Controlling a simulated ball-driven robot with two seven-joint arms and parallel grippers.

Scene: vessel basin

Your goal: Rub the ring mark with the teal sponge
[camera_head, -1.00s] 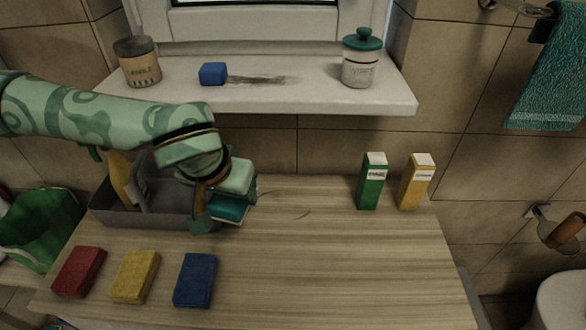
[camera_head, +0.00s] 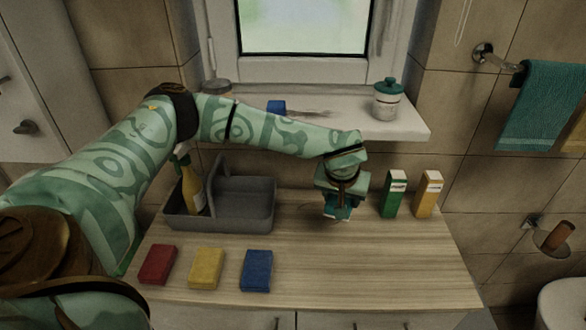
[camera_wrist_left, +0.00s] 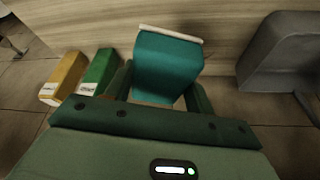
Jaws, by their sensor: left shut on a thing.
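The teal sponge (camera_wrist_left: 167,65), with a pale layer along its far edge, is between the fingers of my left gripper (camera_wrist_left: 160,92) in the wrist view. In the head view my left gripper (camera_head: 339,203) points down over the counter's back middle, shut on the sponge (camera_head: 336,213), which is mostly hidden. I cannot tell whether the sponge touches the wood. The ring mark is not clearly seen; the gripper and sponge may cover part of it. A dark smear (camera_head: 312,113) lies on the window sill. My right gripper is not in view.
A grey caddy (camera_head: 247,213) with a yellow bottle (camera_head: 192,190) stands left of the gripper. Green (camera_head: 394,195) and yellow (camera_head: 427,195) cartons stand close on its right. Red (camera_head: 158,264), yellow (camera_head: 206,268) and blue (camera_head: 256,270) sponges lie in front. The front right counter is clear.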

